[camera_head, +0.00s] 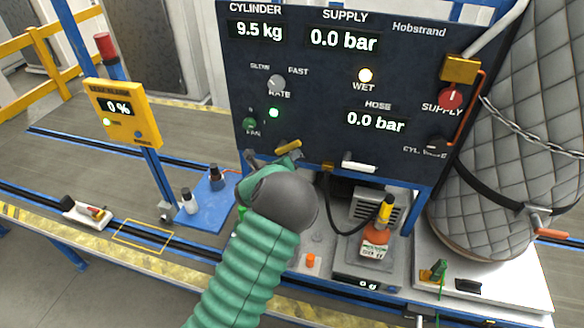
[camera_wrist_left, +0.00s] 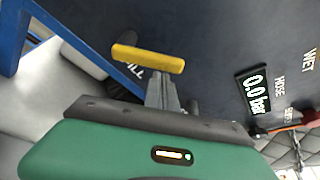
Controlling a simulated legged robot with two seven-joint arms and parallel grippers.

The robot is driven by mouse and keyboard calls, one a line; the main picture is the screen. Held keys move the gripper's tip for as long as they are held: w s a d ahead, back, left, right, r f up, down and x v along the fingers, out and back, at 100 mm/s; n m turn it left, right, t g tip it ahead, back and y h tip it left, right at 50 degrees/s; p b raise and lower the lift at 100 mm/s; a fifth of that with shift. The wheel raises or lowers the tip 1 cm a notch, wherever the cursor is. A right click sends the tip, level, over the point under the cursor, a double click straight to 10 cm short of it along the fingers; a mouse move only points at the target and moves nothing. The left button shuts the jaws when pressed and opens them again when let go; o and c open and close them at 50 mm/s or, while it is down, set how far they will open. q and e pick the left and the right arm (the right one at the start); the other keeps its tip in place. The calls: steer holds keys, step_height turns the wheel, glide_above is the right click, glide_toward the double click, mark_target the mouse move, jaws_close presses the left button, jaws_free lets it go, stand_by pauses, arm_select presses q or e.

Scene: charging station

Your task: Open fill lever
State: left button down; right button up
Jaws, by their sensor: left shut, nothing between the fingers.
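The fill lever is a yellow bar (camera_head: 289,146) at the lower edge of the dark control panel (camera_head: 320,88). In the left wrist view the yellow bar (camera_wrist_left: 147,59) lies almost level, slightly tilted, beside a partly hidden "FILL" label. My left gripper (camera_head: 294,156) is just below the lever in the head view, shut and empty. In the left wrist view its closed fingers (camera_wrist_left: 160,84) end right at the bar's underside; I cannot tell whether they touch it. My forearm hides part of the bench below. My right gripper is not in view.
A white handle (camera_head: 358,163) sits right of the lever on the panel edge. A black hose (camera_head: 330,205) hangs near an orange extinguisher (camera_head: 376,240) on a scale. A quilted cylinder (camera_head: 505,140) stands at right. A yellow display box (camera_head: 124,113) stands at left.

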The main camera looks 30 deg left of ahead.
mark_target(284, 147)
arm_select(q)
steer(key=a+n+b, duration=0.1)
steer(key=n+b, duration=0.1)
steer(key=a+r+n+t+h+b, duration=0.1)
steer(key=n+b, duration=0.1)
steer(key=b, duration=0.1)
steer(key=a+r+n+t+b, duration=0.1)
steer(key=n+b, duration=0.1)
steer(key=shift+s+r+h+b, duration=0.1)
steer(key=shift+r+h+b, duration=0.15)
steer(key=shift+h+b, duration=0.1)
steer(key=shift+s+a+r+n+t+b, duration=0.15)
steer(key=shift+a+r+n+t+b, duration=0.15)
steer(key=shift+a+r+n+b, duration=0.5)
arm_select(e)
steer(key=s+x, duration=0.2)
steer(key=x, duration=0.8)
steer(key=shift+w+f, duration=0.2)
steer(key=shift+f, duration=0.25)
arm_select(q)
steer(key=shift+d+f, duration=0.2)
steer(key=shift+f, duration=0.05)
steer(key=shift+b, duration=0.3)
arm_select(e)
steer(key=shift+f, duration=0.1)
